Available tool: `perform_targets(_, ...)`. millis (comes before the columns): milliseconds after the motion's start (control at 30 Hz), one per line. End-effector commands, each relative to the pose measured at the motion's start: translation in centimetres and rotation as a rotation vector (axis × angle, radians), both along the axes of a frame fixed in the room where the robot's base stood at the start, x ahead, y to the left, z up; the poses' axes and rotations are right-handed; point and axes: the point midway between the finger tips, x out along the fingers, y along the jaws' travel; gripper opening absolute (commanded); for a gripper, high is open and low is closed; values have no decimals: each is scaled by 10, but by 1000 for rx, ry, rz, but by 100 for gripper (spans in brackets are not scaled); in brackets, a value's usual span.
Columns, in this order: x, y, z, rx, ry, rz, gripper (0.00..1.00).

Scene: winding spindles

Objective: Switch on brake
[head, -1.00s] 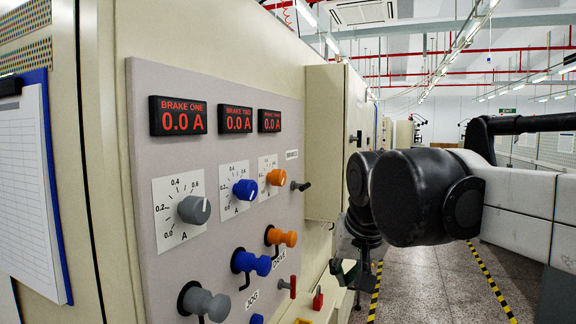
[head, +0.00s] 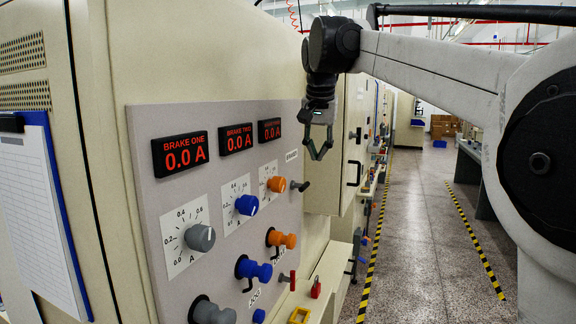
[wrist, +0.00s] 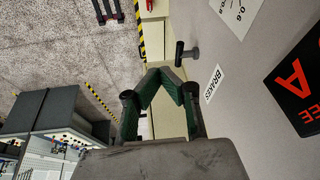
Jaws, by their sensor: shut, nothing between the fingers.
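A small black lever switch (head: 300,186) sticks out of the grey control panel (head: 150,125) at its right edge, just below a white label reading BRAKES. The switch also shows in the wrist view (wrist: 184,53), near the BRAKES label (wrist: 213,84). My gripper (head: 318,156) hangs in front of the panel's upper right edge, above the switch and apart from it. In the wrist view its green-sided fingers (wrist: 165,76) are shut and empty, with the switch beyond their tips.
Three red displays read 0.0 A, such as brake one (head: 182,154). Grey, blue (head: 246,205) and orange knobs crowd the panel below them. A red-handled switch (head: 290,279) sits lower down. The aisle floor (head: 420,240) is clear.

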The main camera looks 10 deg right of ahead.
Motion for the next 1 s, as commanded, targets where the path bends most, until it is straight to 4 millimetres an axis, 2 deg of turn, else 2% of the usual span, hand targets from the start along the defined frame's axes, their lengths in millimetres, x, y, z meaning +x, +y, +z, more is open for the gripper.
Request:
perform_targets(33,11,1,12,1,7,-11,0)
perform_targets(133,28,1,25,5,21,-37,0)
perform_targets(400,58,3,45,11,48,-90,0)
perform_targets(600,65,4,48,13,55,-105,0)
perform_targets(1000,65,3,47,13,56,-106,0)
